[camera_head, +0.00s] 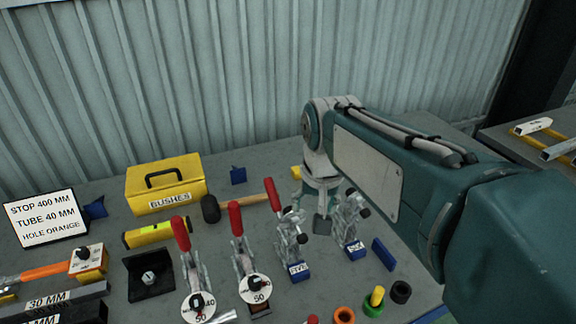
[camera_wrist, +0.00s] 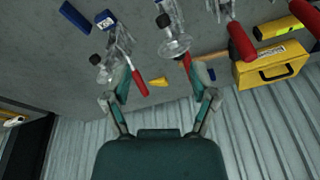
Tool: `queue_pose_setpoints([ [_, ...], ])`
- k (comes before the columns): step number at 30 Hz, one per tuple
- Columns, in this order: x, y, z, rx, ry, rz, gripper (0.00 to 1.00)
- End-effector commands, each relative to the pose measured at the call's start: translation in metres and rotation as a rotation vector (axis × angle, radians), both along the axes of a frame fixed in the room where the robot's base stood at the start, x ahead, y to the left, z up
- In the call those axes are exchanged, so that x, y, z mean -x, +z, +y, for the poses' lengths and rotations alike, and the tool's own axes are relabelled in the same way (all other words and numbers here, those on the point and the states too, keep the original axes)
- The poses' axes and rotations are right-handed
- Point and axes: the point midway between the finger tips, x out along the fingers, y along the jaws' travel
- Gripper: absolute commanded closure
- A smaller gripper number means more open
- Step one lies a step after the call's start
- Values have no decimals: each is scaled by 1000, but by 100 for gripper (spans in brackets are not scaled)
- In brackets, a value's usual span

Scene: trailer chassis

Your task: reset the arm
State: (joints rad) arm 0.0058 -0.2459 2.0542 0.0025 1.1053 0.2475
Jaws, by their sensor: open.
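My arm reaches in from the right in the head view, over the workbench (camera_head: 110,196). My gripper (camera_head: 323,224) points down at the bench, near the toggle clamps with blue bases. In the wrist view its two fingers are spread apart and nothing is between them, so my gripper (camera_wrist: 160,84) is open and empty. A toggle clamp (camera_head: 290,245) stands left of the gripper in the head view and another clamp (camera_head: 349,226) stands right of it. I cannot tell whether a finger touches either clamp.
Two red-handled clamps (camera_head: 240,255) stand front left of the gripper. A yellow BUSHES box (camera_head: 166,186), a hammer (camera_head: 240,203) and a sign (camera_head: 44,218) lie behind and left. Coloured bushes (camera_head: 345,315) lie at the front edge. A corrugated wall (camera_head: 240,80) closes the back.

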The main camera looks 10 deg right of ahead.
Motion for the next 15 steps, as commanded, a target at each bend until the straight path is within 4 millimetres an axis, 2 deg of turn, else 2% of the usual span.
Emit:
queue_pose_setpoints([
  [5,9,1,2,5,17,-20,25],
  [10,48,-2,2,25,86,-99,25],
  [15,89,-14,1,57,168,-190,25],
])
